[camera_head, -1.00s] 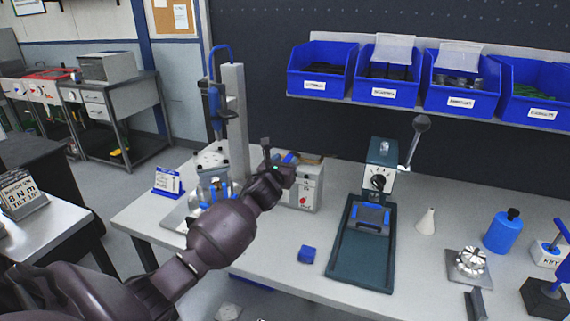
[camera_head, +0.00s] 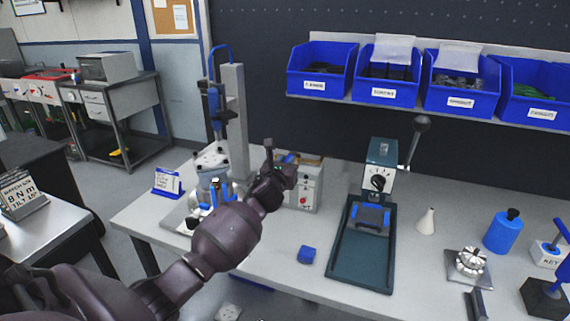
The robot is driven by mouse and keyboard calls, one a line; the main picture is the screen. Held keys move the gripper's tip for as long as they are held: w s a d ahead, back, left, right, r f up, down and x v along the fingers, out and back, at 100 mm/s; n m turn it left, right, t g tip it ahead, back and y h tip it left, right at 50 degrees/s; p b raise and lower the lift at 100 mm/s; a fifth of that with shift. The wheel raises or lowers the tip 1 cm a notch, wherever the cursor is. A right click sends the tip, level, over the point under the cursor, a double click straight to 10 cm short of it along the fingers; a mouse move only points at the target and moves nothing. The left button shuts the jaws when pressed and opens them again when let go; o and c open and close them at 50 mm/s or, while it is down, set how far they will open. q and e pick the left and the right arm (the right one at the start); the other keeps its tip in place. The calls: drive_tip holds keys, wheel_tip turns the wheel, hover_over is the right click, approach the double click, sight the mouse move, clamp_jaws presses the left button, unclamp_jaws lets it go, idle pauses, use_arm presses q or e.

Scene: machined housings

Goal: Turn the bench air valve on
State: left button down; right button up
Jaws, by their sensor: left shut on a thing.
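My left gripper (camera_head: 279,166) is at the back of the bench, beside and in front of a small grey box (camera_head: 309,194). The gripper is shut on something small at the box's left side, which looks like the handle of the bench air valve. The fingers and wrist hide most of it, so I cannot tell its angle. My right gripper is not in view.
A press stand (camera_head: 237,120) stands left of the gripper, with a blue-and-white sign (camera_head: 168,182) beside it. A dark green lever machine (camera_head: 345,262) stands to the right. A small blue block (camera_head: 306,255) lies in front. Blue bins (camera_head: 322,68) hang above.

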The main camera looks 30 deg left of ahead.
use_arm(q)
drive_tip(key=w+d+n+g+y+b, duration=0.1)
drive_tip(key=w+d+n+g+y, duration=0.3)
drive_tip(key=n+g+y, duration=0.5)
drive_tip(key=shift+w+d+n+g+y+b, duration=0.15)
drive_tip(key=shift+d+n+g+y+b, duration=0.25)
drive_tip(key=shift+y, duration=0.7)
drive_tip(key=shift+d+f, duration=0.1)
drive_tip(key=shift+f, duration=0.05)
drive_tip(key=c, duration=1)
unclamp_jaws()
drive_tip(key=shift+d, duration=0.1)
